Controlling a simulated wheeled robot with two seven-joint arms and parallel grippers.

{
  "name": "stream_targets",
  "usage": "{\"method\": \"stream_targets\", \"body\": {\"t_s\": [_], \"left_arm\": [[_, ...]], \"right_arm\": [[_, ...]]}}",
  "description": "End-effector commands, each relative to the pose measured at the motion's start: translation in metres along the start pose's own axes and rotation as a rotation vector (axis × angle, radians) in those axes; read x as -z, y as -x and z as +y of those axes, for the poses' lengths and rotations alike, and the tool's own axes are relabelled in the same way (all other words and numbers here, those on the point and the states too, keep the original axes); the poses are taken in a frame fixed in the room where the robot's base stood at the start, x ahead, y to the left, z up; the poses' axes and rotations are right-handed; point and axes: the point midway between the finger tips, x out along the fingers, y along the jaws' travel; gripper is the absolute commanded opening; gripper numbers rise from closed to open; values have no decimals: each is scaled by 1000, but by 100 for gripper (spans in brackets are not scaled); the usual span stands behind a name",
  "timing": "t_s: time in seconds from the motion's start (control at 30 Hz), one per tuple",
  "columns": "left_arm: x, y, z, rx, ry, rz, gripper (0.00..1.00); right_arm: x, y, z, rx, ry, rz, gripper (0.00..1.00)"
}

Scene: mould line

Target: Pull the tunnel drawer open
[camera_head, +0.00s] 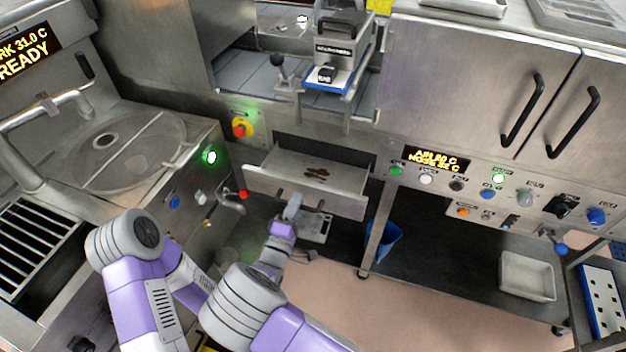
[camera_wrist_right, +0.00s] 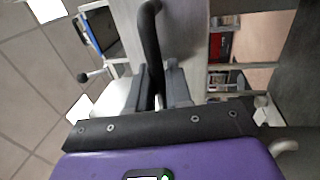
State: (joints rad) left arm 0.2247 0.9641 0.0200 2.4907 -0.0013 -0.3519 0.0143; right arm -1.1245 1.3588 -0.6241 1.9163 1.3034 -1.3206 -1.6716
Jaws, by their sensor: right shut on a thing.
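The tunnel drawer (camera_head: 340,203) is a steel drawer below the tunnel opening. It stands pulled out, with its tray floor showing and several dark brown pieces (camera_head: 317,173) lying inside. My right gripper (camera_head: 292,207) is at the drawer's front, at its dark handle. In the right wrist view, the two grey fingers (camera_wrist_right: 160,88) are shut on the black bar handle (camera_wrist_right: 150,38), which runs up between them. Part of the handle is hidden by the gripper in the head view. My left gripper is not in view.
An emergency stop (camera_head: 241,128) sits on the panel left of the drawer. A red-tipped lever (camera_head: 243,195) sticks out near the drawer's left end. A table leg (camera_head: 380,230) and a blue bin (camera_head: 386,242) stand to the right. Pinkish floor (camera_head: 330,300) is clear in front.

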Motion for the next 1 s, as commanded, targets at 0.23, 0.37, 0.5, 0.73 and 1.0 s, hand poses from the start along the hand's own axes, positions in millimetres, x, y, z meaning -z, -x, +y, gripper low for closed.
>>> {"method": "stream_targets", "body": {"t_s": [0.23, 0.37, 0.5, 0.73, 1.0], "left_arm": [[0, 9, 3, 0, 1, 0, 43], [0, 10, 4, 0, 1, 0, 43], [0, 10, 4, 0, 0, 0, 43], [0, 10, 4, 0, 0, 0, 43], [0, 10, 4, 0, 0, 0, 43]], "right_arm": [[-1, 38, 8, -1, 0, -1, 0], [-1, 46, 9, -1, -1, -3, 0], [-1, 49, 9, -1, -1, -3, 0], [-1, 49, 9, -1, -2, -4, 0], [-1, 48, 9, -1, -2, -3, 35]]}}
